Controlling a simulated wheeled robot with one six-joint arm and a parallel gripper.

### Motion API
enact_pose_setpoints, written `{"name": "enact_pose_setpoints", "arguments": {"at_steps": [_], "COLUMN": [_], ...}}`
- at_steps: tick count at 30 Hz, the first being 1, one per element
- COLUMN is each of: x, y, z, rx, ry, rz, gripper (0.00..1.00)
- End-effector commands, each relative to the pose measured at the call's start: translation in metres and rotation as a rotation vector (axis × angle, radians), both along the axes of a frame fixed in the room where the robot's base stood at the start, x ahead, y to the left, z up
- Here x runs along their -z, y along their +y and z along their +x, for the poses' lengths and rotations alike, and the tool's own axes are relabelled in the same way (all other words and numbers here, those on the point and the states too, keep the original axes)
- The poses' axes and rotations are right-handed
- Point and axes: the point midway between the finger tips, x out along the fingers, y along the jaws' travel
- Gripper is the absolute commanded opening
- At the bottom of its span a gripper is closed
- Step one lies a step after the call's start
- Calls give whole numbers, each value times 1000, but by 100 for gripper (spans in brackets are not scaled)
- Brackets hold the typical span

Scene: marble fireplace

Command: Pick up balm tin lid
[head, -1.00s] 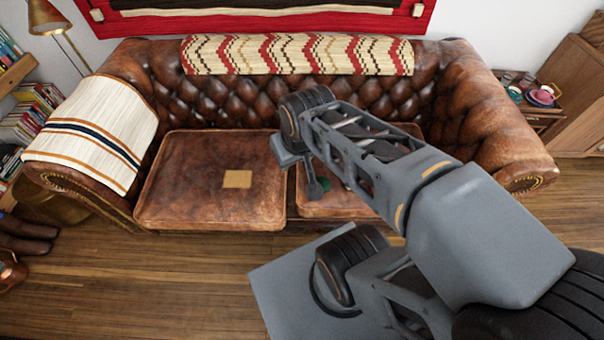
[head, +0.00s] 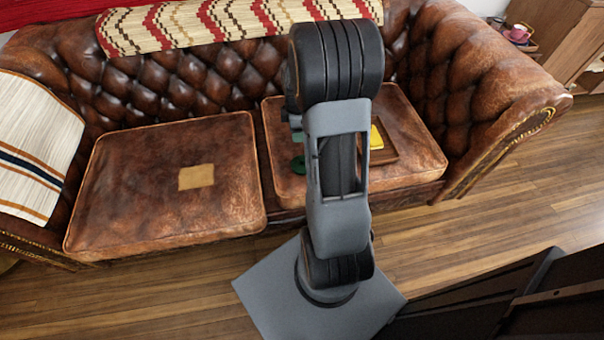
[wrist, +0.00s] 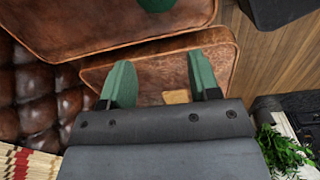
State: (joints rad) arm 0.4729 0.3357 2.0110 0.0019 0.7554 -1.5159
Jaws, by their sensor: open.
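A small dark green round thing (head: 299,165), which looks like the balm tin lid, lies on the right seat cushion near its left edge, partly behind my arm. A green piece shows at the top edge of the wrist view (wrist: 155,4), cut off by the frame, and appears to be the same thing. My gripper (wrist: 160,82) has two green fingers spread wide with nothing between them. In the head view my arm mostly hides the gripper.
A brown tray (head: 385,156) with a yellow thing (head: 376,138) lies on the right cushion, partly behind my arm. The left cushion (head: 130,190) has only a tan patch (head: 196,177). The tufted backrest (head: 180,90) rises behind. A leafy plant (wrist: 285,152) shows in the wrist view.

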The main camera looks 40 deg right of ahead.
Motion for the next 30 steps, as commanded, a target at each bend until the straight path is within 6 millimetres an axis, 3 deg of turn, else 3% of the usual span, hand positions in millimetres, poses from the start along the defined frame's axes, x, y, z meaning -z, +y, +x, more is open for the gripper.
{"name": "enact_pose_setpoints", "arguments": {"at_steps": [1,6,15,30], "x": [20,53,104,136], "y": [-7,-18,-19,-19], "z": [0,0,1,1], "rx": [-24,-76,-81,-80], "ry": [9,22,23,22], "rz": [3,8,8,8], "gripper": [56,56,56,56]}}
